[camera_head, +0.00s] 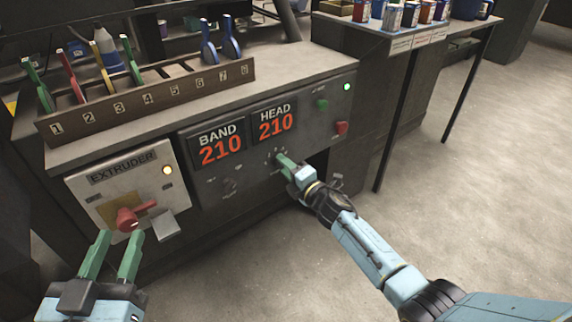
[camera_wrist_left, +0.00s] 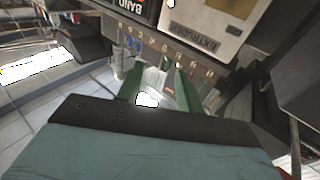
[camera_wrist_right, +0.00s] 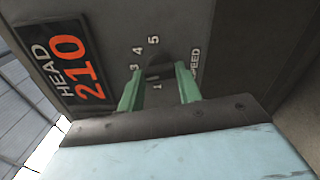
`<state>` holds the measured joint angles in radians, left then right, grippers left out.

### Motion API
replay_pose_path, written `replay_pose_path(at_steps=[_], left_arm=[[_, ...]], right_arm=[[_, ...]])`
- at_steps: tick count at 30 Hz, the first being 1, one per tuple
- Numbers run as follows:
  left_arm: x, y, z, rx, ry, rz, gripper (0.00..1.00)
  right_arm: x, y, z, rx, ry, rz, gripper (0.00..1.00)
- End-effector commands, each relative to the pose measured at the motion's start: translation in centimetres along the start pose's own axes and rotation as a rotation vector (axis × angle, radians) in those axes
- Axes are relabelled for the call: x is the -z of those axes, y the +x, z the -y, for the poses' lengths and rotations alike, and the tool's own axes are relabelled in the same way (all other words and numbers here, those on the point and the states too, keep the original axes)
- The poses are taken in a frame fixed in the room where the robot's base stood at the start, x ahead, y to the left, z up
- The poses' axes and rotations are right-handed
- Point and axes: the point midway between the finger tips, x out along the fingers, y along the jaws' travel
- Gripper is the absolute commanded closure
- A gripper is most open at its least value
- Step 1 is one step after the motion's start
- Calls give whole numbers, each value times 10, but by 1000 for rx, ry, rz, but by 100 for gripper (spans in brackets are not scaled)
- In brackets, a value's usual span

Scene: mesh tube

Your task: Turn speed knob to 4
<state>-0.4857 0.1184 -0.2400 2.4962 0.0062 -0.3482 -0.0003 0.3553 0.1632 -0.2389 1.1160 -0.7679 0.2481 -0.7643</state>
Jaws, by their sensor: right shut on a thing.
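The dark speed knob (camera_wrist_right: 158,62) is on the grey panel in the right wrist view, ringed by numerals, with 1, 3, 4 and 5 legible and the word SPEED beside it. Its pointer direction is too dark to read. My right gripper (camera_head: 283,160) is at the panel below the HEAD display, its green fingers on either side of the knob and shut on it. In the head view the gripper mostly hides the knob. My left gripper (camera_head: 118,238) is open and empty in front of the extruder box, its fingers spread apart.
The extruder box (camera_head: 112,180) carries a red rotary switch (camera_head: 130,216). The BAND display (camera_head: 219,145) and HEAD display (camera_head: 274,119) both read 210. A green button (camera_head: 322,104) and red button (camera_head: 341,128) sit at right. A numbered rack (camera_head: 150,105) stands on top.

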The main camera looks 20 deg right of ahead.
Motion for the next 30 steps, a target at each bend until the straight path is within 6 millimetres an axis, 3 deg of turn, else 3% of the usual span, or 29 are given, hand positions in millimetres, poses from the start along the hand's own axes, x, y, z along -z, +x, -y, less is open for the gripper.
replay_pose_path(at_steps=[15, 30], left_arm=[[-73, -28, 16, 42, 9, 486, 64], [-111, -65, 25, 69, 6, 783, 64]], right_arm=[[-2, 0, -1, 0, 488, 3, 88], [-1, 0, 1, 1, 816, 3, 88]])
